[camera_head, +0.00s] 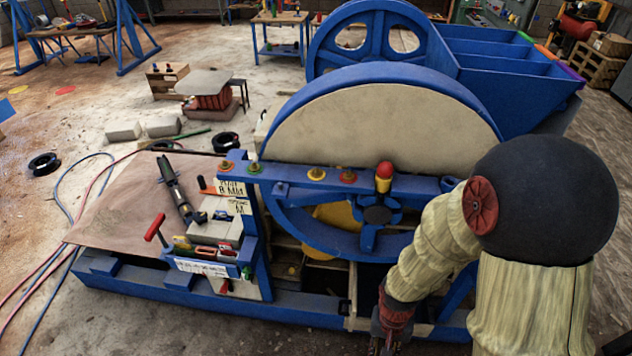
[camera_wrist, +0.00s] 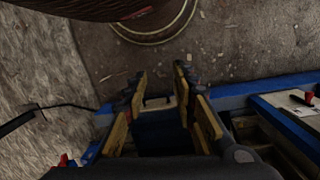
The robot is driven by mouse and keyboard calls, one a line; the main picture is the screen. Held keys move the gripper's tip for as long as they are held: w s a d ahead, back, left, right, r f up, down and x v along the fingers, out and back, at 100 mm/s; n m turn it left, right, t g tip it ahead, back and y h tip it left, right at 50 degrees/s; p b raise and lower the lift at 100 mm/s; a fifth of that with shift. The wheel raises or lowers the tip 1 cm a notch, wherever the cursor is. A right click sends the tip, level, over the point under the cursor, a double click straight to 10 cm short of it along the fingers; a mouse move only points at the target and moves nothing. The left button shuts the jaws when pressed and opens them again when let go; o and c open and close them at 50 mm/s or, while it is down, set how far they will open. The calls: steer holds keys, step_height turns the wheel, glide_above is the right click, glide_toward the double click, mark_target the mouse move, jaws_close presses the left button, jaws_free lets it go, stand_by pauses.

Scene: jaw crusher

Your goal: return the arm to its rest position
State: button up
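My arm comes in from the right in the head view, with its cream sleeves and large dark ball-shaped joint. My gripper (camera_head: 386,343) hangs at the bottom edge there, partly cut off, in front of the blue crusher frame (camera_head: 200,298). In the wrist view my gripper (camera_wrist: 161,82) points down with its two yellow-padded fingers apart. Nothing is held between them. Below them lie a blue frame edge and a dark gap (camera_wrist: 160,130). Whether the fingers touch the frame cannot be told.
The crusher's large wheel (camera_head: 375,120) and the rail with a red-topped knob (camera_head: 384,170) stand left of my arm. A red T-handle (camera_head: 155,228) rises at the frame's left. Hoses (camera_head: 60,255) lie on the left floor. Bare floor shows at the lower left.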

step_height(320, 180, up, 35)
steer(key=d+n+t, duration=0.1)
steer(key=n+t, duration=0.2)
steer(key=t, duration=0.4)
steer(key=shift+s+d+f, duration=0.2)
steer(key=shift+s+d, duration=0.05)
steer(key=shift+s, duration=0.2)
stand_by(1.5)
